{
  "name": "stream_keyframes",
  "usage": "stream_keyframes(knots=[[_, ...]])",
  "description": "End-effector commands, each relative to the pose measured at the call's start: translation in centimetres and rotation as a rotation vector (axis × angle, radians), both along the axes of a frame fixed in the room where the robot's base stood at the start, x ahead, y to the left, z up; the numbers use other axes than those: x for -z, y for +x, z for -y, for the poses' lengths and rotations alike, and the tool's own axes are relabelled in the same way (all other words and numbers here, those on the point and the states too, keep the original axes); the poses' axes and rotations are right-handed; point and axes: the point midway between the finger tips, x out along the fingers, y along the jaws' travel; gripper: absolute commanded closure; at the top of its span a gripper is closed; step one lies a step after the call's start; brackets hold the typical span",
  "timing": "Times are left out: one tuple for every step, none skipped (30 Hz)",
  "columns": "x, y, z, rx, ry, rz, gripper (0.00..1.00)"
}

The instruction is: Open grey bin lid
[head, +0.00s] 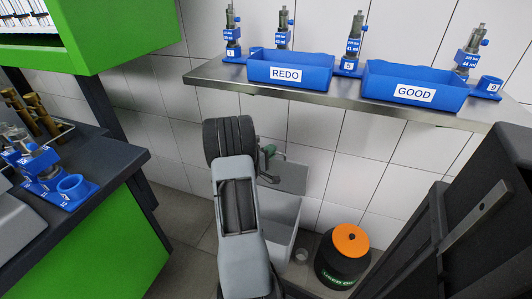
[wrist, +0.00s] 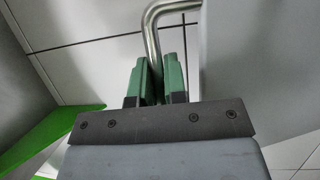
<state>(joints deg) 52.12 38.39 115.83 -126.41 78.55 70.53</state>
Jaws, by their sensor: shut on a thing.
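The grey bin (head: 283,226) stands on the floor against the tiled wall, below the shelf and partly hidden by my arm. A darker grey panel (head: 290,178) at its top looks like its lid; how far it is raised I cannot tell. My gripper (head: 268,151) is at the upper left of this panel. In the wrist view, the green fingers of my gripper (wrist: 156,80) are shut on a bent metal handle (wrist: 152,35). A flat grey surface (wrist: 258,65) lies close to the right of the fingers; whether it is lid or bin I cannot tell.
A black drum (head: 338,270) with an orange lid (head: 350,239) stands right of the bin. A steel shelf (head: 345,93) above carries blue REDO (head: 290,72) and GOOD (head: 415,85) trays and several pumps. A green-sided bench (head: 95,240) stands at left.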

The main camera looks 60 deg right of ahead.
Motion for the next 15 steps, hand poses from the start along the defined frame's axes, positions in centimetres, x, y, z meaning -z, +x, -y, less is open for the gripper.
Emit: stream_keyframes(knots=[[0.02,-0.03,0.00,0.000,0.002,0.000,1.00],[0.02,-0.03,0.00,0.000,0.002,0.000,1.00],[0.02,-0.02,0.01,0.000,0.002,0.000,1.00],[0.02,-0.02,0.00,0.000,0.002,-0.001,1.00],[0.02,-0.02,0.00,0.000,0.002,-0.001,0.86],[0.02,-0.01,-0.01,-0.001,0.002,-0.002,0.83],[0.02,0.00,-0.02,-0.001,0.002,-0.002,0.80],[0.02,0.02,-0.02,-0.001,0.002,-0.002,0.77],[0.02,0.04,-0.03,-0.001,0.002,-0.002,0.73],[0.02,0.06,-0.04,-0.002,0.002,-0.002,0.70],[0.02,0.09,-0.05,-0.002,0.002,-0.002,0.67],[0.02,0.14,-0.11,-0.003,0.002,-0.002,0.64],[0.02,0.15,-0.11,-0.003,0.002,-0.002,0.63],[0.02,0.17,-0.12,-0.003,0.002,-0.002,0.63],[0.01,0.17,-0.12,-0.003,0.002,-0.001,0.63]])
